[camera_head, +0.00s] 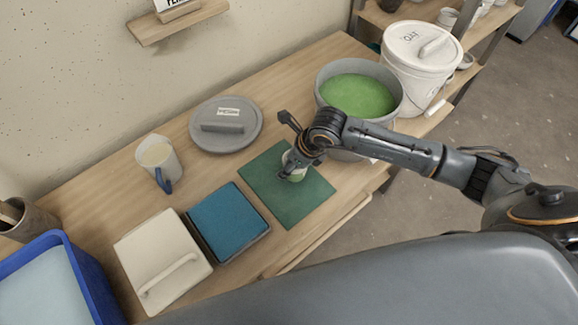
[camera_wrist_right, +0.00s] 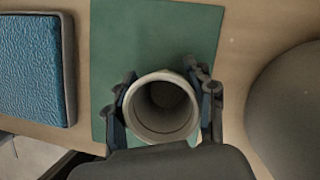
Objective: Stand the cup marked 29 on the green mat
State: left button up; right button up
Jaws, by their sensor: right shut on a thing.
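A small pale cup (camera_head: 290,168) is in my right gripper (camera_head: 296,160) over the green mat (camera_head: 305,206). The right wrist view shows the cup (camera_wrist_right: 161,106) from above, its round mouth open and its inside empty. The fingers of my right gripper (camera_wrist_right: 163,98) are shut on its two sides. The cup looks upright, at or just above the mat (camera_wrist_right: 150,40); I cannot tell whether its base touches. No number on the cup is readable, and the gripper partly hides it in the head view. My left gripper is not in view.
A grey bucket of green glaze (camera_head: 322,95) stands right of the mat, with a white lidded bucket (camera_head: 412,75) behind. A blue pad (camera_head: 228,220), a white lidded box (camera_head: 150,245), a grey lid (camera_head: 240,112), a jug (camera_head: 163,165) and a blue tub (camera_head: 82,262) stand left.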

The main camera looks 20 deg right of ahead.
jog(key=o, duration=0.8)
jog(key=shift+f, duration=0.15)
jog(key=o, duration=0.5)
jog(key=shift+r, duration=0.3)
jog(key=v, duration=1.2)
jog(key=shift+f, duration=0.1)
